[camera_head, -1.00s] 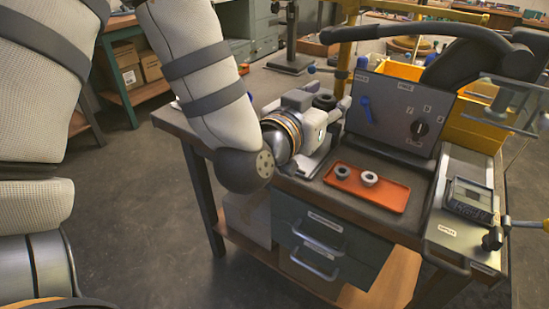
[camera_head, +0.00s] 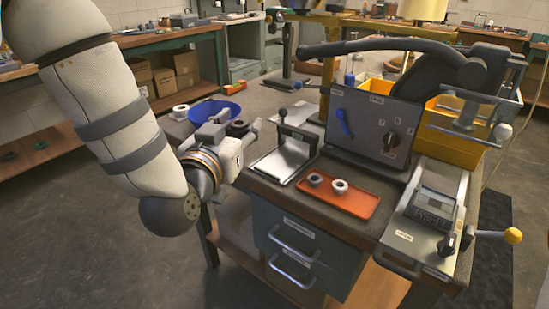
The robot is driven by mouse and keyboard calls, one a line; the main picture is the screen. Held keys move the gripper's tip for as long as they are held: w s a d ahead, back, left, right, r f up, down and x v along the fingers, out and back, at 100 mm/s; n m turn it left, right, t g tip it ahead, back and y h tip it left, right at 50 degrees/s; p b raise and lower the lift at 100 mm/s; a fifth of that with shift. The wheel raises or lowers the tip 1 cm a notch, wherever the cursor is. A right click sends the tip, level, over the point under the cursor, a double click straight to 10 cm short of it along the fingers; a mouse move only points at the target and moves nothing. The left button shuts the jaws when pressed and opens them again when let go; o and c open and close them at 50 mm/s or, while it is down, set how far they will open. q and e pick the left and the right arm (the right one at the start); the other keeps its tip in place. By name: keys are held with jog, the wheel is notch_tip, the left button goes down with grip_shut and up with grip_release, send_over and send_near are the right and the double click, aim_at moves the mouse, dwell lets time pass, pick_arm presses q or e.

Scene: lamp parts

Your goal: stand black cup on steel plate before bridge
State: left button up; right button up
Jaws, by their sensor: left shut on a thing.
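My left gripper (camera_head: 236,138) is at the left part of the bench, left of the steel plate. It is shut on a dark ring-like cup (camera_head: 238,127), the black cup, of which the upper part shows beyond the gripper body. The steel plate (camera_head: 281,163) lies flat on the bench, bare, right of the gripper and apart from it. The bridge (camera_head: 299,131), a dark arch, stands at the plate's back edge. My right gripper is not in view.
An orange tray (camera_head: 361,208) with a grey cup (camera_head: 315,179) and a white cup (camera_head: 339,186) lies right of the plate. A grey switch panel (camera_head: 365,125) stands behind it. A blue bowl (camera_head: 215,108) and a pale ring (camera_head: 180,111) are at the back left.

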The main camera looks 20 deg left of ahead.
pick_arm(q)
jog(key=w+d+f+b, duration=0.1)
jog(key=w+d+f, duration=0.25)
jog(key=w, duration=0.25)
jog(key=b, duration=0.2)
send_over(277, 166)
jog(key=f, duration=0.4)
jog(key=shift+s+a+f, duration=0.15)
jog(key=shift+s+f, duration=0.05)
jog(key=shift+f, duration=0.15)
jog(key=f, duration=0.3)
jog(key=shift+w+f, duration=0.25)
jog(key=shift+f, duration=0.15)
jog(key=shift+r, duration=0.2)
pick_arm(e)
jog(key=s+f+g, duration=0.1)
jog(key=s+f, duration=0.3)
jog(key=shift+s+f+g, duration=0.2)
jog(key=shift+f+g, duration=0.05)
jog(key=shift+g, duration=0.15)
pick_arm(q)
jog(key=shift+f, duration=0.2)
jog(key=o, duration=1.2)
jog(key=shift+c, duration=0.2)
